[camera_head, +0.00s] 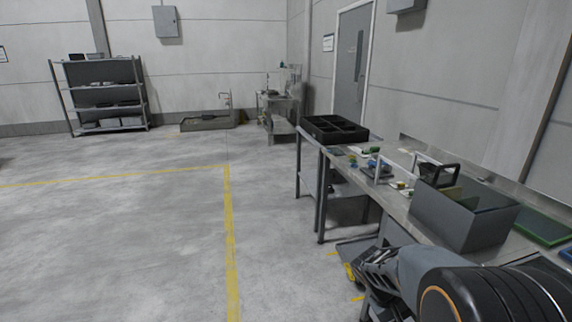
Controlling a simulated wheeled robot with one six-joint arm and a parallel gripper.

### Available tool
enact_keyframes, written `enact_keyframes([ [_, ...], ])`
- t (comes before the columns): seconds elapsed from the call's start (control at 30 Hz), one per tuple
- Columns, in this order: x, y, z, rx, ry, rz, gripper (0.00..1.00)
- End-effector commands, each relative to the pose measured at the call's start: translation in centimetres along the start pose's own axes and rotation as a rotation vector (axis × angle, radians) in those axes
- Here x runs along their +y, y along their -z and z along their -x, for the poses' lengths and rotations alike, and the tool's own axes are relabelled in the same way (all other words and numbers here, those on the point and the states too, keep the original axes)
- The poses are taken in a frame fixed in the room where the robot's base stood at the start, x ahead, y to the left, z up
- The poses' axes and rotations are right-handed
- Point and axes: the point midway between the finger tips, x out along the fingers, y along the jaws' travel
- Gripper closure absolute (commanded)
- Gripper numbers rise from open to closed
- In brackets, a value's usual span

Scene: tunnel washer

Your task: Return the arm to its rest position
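My gripper (368,267) is at the lower right, at the end of my dark arm, which reaches in from the bottom right corner. It is low in front of the workbench (408,212), over the floor side of its front edge. The fingers are small and partly hidden by my arm, so I cannot tell how far apart they are. I see nothing clearly held in it.
On the workbench stand a grey bin (462,216), a black divided tray (334,130), small parts and a green board (540,226). A shelf rack (103,94) and a side table (279,112) stand far back. The floor (120,240) at left is clear.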

Motion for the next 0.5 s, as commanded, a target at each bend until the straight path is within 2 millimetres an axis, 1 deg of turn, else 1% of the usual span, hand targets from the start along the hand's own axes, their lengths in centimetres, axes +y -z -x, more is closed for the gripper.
enact_keyframes([
  [0.03,0.8,-2.0,4.2,0.073,0.058,-0.035,0.52],
  [0.1,0.4,-3.9,7.5,0.166,0.145,-0.075,0.52],
  [0.2,-0.2,-6.2,11.8,0.294,0.255,-0.123,0.52],
  [0.3,-0.7,-8.0,15.2,0.407,0.347,-0.159,0.52],
  [0.33,-0.8,-8.4,16.1,0.438,0.371,-0.169,0.52],
  [0.4,-1.1,-9.4,17.8,0.497,0.419,-0.187,0.52],
  [0.5,-1.4,-10.3,19.5,0.56,0.469,-0.204,0.52],
])
